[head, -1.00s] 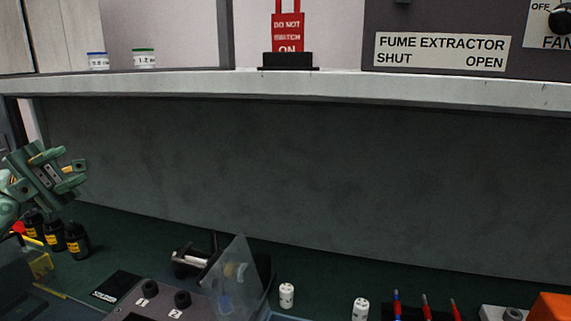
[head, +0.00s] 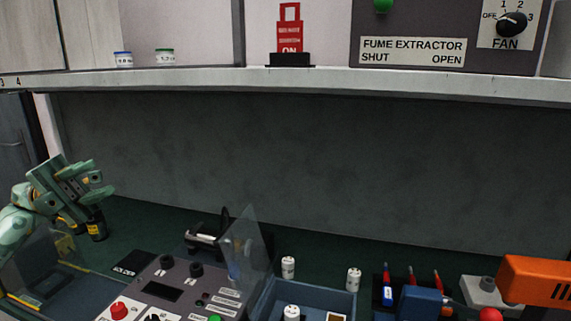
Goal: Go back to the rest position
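My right gripper is not clearly in view. The pump unit (head: 165,290) stands at the lower middle with knobs, a small display, a red button and a raised clear cover (head: 240,245). White capped tubes stand behind the blue tray (head: 262,303), and one is inside it.
A clear-walled box (head: 45,270) is at the lower left. Screwdrivers (head: 411,277), a blue item (head: 420,300) and an orange item (head: 540,281) fill the lower right. A shelf (head: 300,82) runs above.

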